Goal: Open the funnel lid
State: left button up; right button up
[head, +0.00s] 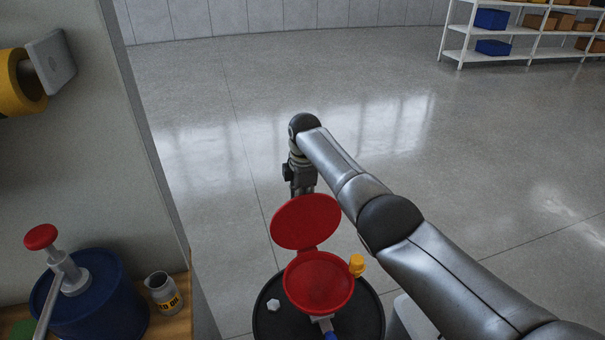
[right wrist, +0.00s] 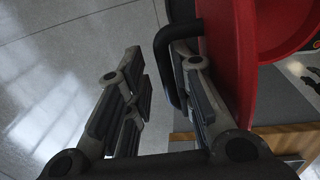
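The red funnel (head: 318,284) sits on top of a dark drum in the head view. Its round red lid (head: 306,221) is swung up, standing tilted at the funnel's far side. My right gripper (head: 302,188) is beyond the lid, partly hidden by it. In the right wrist view, my right gripper (right wrist: 160,85) has its two fingers apart. The lid's black handle (right wrist: 164,65) lies between them, close to the right finger, which appears to be between the handle and the red lid (right wrist: 232,60). I cannot tell if they touch. My left gripper is not in view.
The dark drum (head: 268,322) carries a yellow cap (head: 356,265) beside the funnel. At left, a wooden bench (head: 178,312) holds a blue container (head: 105,308) with a red-topped pump and a small can (head: 163,291). The floor beyond is clear up to white shelves (head: 462,28).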

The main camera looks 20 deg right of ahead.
notch_tip(320, 180, up, 11)
jog(key=s, duration=0.1)
jog(key=shift+s+f, duration=0.15)
jog(key=shift+f, duration=0.1)
